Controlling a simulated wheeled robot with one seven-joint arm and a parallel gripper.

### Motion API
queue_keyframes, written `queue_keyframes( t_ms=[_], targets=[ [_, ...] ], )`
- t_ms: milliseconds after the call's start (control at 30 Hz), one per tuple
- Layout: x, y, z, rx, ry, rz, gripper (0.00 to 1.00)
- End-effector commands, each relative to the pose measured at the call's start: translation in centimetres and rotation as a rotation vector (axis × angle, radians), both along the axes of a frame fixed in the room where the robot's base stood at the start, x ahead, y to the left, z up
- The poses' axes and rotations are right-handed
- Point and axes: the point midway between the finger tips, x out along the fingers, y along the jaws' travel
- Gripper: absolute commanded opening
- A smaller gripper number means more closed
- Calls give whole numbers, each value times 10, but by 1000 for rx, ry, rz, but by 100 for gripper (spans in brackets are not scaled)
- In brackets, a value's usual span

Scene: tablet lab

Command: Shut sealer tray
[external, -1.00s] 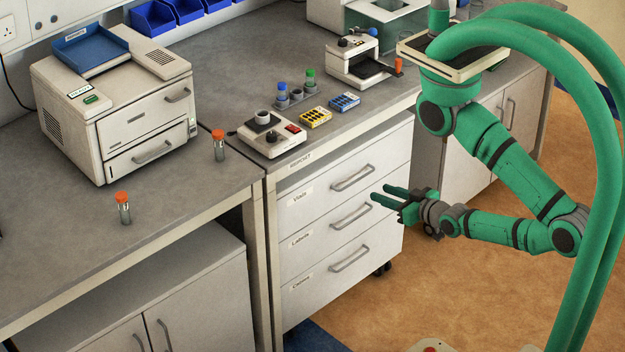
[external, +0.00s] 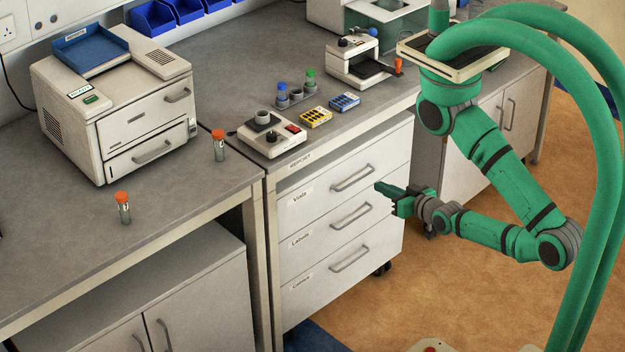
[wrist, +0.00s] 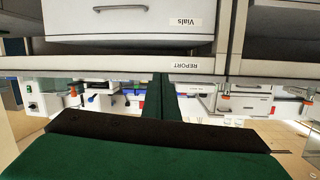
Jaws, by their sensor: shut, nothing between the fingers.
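The sealer (external: 348,60) is a white bench device with a dark knob and a blue ball on top. My gripper (external: 379,187) is shut and empty. It is in front of the drawer unit, below the bench top and well apart from the sealer. In the wrist view, the shut fingers (wrist: 163,100) point towards the bench edge; small bench items beyond appear upside down and I cannot clearly tell the sealer there.
The drawer unit (external: 335,225) stands close to my gripper, its drawers shut. The floor (external: 440,290) in front is open.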

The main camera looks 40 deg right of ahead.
Motion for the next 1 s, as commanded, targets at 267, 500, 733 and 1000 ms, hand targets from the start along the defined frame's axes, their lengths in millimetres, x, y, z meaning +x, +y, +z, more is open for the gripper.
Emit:
queue_keyframes(
  t_ms=[267, 500, 733, 1000],
  targets=[
    [71, -81, -1, 362, -114, -281, 0],
    [115, -162, 17, 684, -263, -459, 0],
    [139, -247, 54, 980, -438, -559, 0],
    [143, -326, 104, 1247, -613, -583, 0]
  ],
)
